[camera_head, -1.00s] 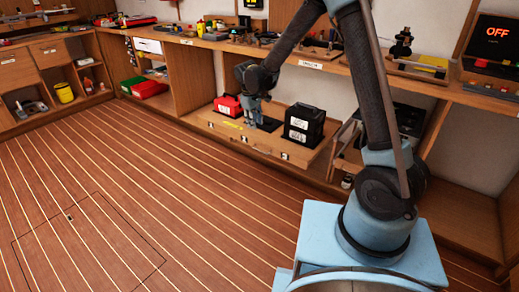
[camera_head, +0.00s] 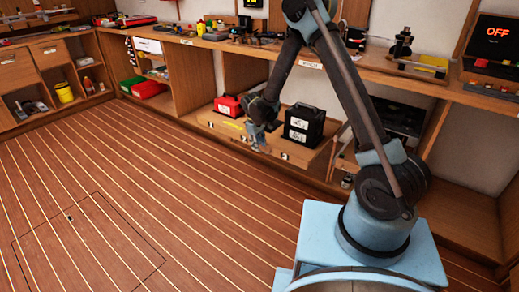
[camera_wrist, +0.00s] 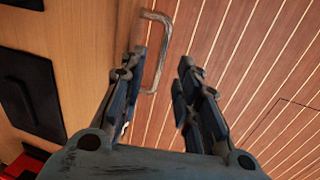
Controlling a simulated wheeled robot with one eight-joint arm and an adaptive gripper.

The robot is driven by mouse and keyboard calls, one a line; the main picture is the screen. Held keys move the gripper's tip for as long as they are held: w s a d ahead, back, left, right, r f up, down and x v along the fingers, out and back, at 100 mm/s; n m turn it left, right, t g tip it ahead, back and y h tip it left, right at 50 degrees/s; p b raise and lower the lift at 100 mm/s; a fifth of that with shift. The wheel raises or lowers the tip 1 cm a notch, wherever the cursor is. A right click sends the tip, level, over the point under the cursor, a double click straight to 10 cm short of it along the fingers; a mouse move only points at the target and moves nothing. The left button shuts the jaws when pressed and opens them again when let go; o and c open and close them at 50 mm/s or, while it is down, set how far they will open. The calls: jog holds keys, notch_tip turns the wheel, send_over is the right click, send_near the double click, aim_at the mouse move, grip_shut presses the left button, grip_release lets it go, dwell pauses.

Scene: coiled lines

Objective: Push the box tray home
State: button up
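The box tray (camera_head: 300,160) is a wooden drawer standing out from under the bench. A red box (camera_head: 228,106) sits toward its left and a black case (camera_head: 303,124) toward its right. My gripper (camera_head: 258,142) is at the tray's front edge, between the two boxes in the head view. In the wrist view my gripper (camera_wrist: 162,62) has its fingers apart and holds nothing. A metal bar handle (camera_wrist: 161,50) at the tray's front edge shows between and beyond the fingertips. I cannot tell whether the left finger touches it.
The bench top (camera_head: 335,68) above the tray carries several tools. An open cubby with a green and a red bin (camera_head: 150,90) is to the left. The striped floor (camera_head: 150,190) in front is clear.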

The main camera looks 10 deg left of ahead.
jog(key=shift+w+d+f, duration=0.1)
jog(key=shift+w+f, duration=0.05)
jog(key=shift+f, duration=0.5)
jog(key=shift+w+f, duration=0.1)
jog(key=shift+f, duration=0.55)
grip_shut()
